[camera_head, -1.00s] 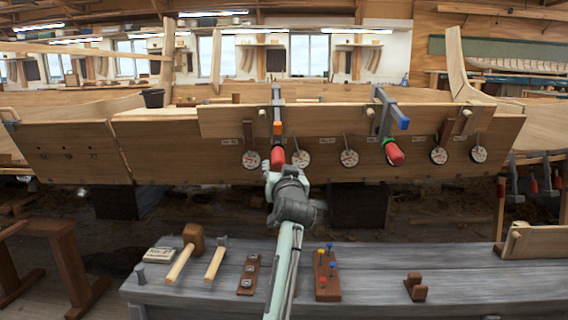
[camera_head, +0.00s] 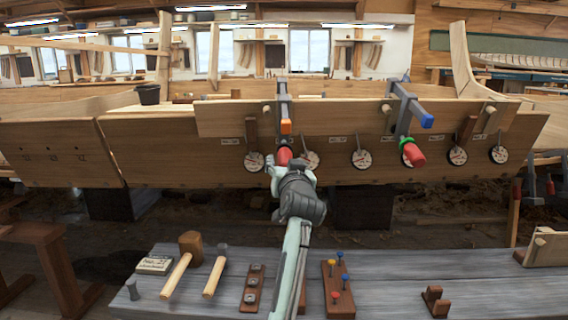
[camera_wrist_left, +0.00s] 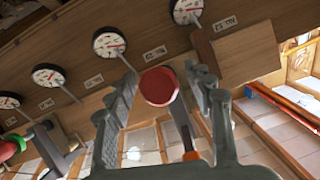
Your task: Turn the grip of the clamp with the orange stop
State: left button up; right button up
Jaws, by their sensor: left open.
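The clamp with the orange stop (camera_head: 286,126) hangs on the upper plank of the hull, its grey bar upright. Its red grip (camera_head: 284,154) points toward me, partly hidden by my left gripper (camera_head: 275,165) in the head view. In the left wrist view, the round end of the red grip (camera_wrist_left: 158,87) shows between the two open fingers of my left gripper (camera_wrist_left: 163,92). I see no clear contact with either finger. The orange stop (camera_wrist_left: 191,156) shows beyond it. My right gripper is not in view.
A second clamp with a blue stop (camera_head: 427,121) and red grip (camera_head: 414,155) hangs to the right. Several round dials (camera_head: 361,158) line the hull. A grey bench (camera_head: 390,292) below holds a mallet (camera_head: 190,246), a hammer (camera_head: 215,275) and wooden blocks.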

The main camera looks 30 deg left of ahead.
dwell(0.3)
pick_arm(q)
jog(key=c, duration=1.2)
jog(key=shift+o, duration=0.2)
